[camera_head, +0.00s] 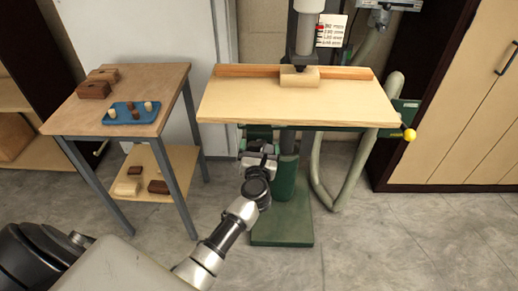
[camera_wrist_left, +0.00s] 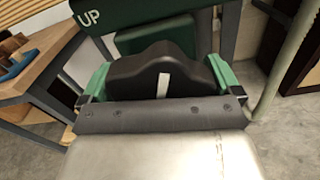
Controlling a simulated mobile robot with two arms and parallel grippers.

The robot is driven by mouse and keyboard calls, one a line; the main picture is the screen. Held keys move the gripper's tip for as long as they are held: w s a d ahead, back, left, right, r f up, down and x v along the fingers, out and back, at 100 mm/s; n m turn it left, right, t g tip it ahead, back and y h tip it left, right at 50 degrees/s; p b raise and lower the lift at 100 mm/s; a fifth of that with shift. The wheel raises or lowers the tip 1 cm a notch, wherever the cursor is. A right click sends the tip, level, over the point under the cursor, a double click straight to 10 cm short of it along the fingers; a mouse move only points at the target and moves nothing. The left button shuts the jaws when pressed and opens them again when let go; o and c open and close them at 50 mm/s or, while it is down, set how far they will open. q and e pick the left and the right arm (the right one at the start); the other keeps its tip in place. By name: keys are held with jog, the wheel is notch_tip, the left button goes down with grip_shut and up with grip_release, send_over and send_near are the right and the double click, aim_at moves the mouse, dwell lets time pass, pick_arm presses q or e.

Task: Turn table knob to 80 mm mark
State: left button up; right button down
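The black knob (camera_wrist_left: 140,70) with a white pointer line fills the middle of the left wrist view, in front of a green housing marked "UP". The white line stands nearly upright. My left gripper (camera_wrist_left: 160,82) has its green fingers spread, one on each side of the knob. I cannot tell whether they press on it. In the head view my left gripper (camera_head: 258,150) is under the front edge of the wooden machine table (camera_head: 240,100), where the knob is hidden. No 80 mm mark is readable. My right gripper is not in view.
A wood block (camera_head: 300,80) sits on the table under the machine's spindle (camera_head: 306,35). A yellow ball handle (camera_head: 409,135) sticks out at the right. A side table (camera_head: 150,82) with a blue tray (camera_head: 122,119) stands at the left. Grey floor is open at the front right.

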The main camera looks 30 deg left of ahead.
pick_arm(q)
jog(key=c, duration=0.4)
jog(key=shift+d+f+n+b, duration=0.1)
jog(key=shift+f+n+b, duration=0.15)
jog(key=shift+n+b, duration=0.65)
jog(key=shift+c, duration=0.2)
jog(key=shift+r+n, duration=0.15)
jog(key=shift+n, duration=0.95)
jog(key=o, duration=0.6)
jog(key=shift+o, duration=0.2)
jog(key=v, duration=0.7)
jog(key=shift+s+b, duration=0.2)
jog(key=shift+b, duration=0.2)
jog(key=shift+d, duration=0.15)
